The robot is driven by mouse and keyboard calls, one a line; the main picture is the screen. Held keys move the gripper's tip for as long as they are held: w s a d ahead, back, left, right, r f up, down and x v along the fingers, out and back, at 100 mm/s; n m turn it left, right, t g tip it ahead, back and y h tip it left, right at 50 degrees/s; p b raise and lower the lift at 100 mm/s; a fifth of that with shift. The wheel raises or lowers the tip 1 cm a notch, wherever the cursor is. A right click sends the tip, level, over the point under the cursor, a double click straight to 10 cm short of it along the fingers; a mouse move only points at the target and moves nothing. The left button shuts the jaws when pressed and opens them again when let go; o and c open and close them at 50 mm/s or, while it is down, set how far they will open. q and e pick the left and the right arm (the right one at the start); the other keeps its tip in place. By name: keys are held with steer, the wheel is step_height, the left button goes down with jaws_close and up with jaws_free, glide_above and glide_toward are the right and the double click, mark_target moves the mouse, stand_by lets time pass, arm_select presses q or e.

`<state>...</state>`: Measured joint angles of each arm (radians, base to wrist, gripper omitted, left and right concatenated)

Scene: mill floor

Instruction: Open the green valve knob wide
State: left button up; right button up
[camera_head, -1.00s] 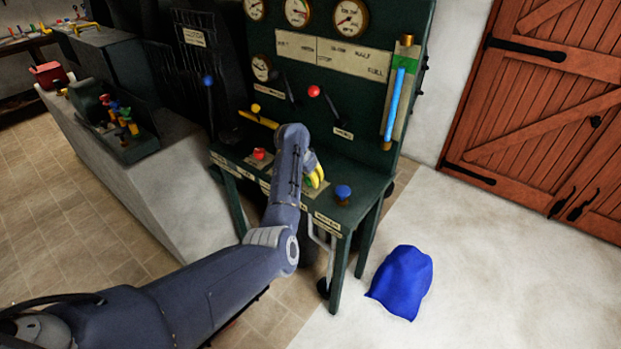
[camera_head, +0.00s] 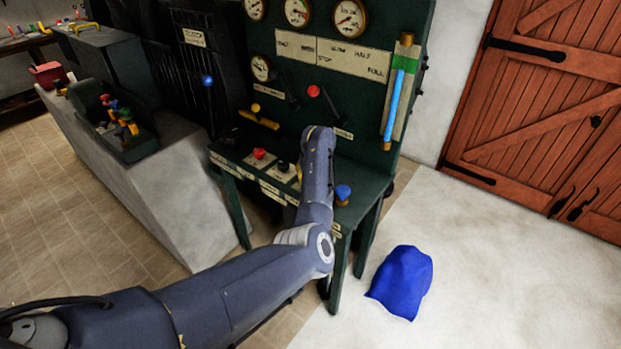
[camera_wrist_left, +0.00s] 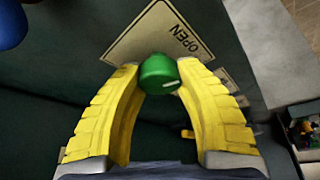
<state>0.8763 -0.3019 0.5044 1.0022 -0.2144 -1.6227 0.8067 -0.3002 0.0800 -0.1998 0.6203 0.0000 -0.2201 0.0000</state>
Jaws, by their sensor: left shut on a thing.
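The green valve knob (camera_wrist_left: 159,75) is in the middle of the left wrist view, with a white line on its face. It stands in front of a pale plate marked OPEN (camera_wrist_left: 160,38). The yellow fingers of my left gripper (camera_wrist_left: 158,68) are on both sides of the knob, with their tips shut on it. In the head view my left forearm hides the knob and the fingers. My right gripper is in neither view.
A blue knob (camera_head: 343,192) is just right of my forearm on the green console (camera_head: 370,165). A red knob (camera_head: 259,153) and a black knob (camera_head: 283,166) are to its left. A blue cloth-like heap (camera_head: 402,282) lies on the floor.

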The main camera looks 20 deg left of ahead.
arm_select(q)
steer(key=shift+n+g+y, duration=0.4)
steer(key=shift+n+y, duration=0.1)
steer(key=shift+n, duration=0.9)
steer(key=o, duration=1.2)
steer(key=shift+o, duration=0.2)
steer(key=shift+r, duration=4.95)
